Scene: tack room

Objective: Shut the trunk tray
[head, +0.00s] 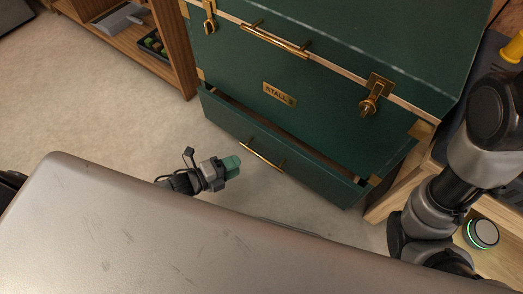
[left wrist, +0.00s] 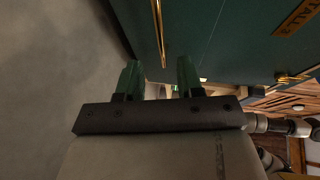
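The trunk tray (head: 292,171) is a green drawer with a brass bar handle (head: 262,156) at the bottom of the green trunk (head: 330,90). It stands pulled partly out, with a dark gap showing behind its front. My left gripper (head: 231,167) is in front of the tray, left of the handle and apart from it. In the left wrist view its two green fingers (left wrist: 160,72) are spread with nothing between them. The tray front (left wrist: 190,30) and handle (left wrist: 158,30) lie just beyond the fingertips there. My right arm shows at the right, but its gripper is out of sight.
A wooden shelf (head: 180,45) stands left of the trunk. A wooden bench (head: 400,190) with a round, green-lit device (head: 482,233) is close on the right. Carpet (head: 100,110) is clear at the left. Brass latches (head: 375,95) stick out from the trunk.

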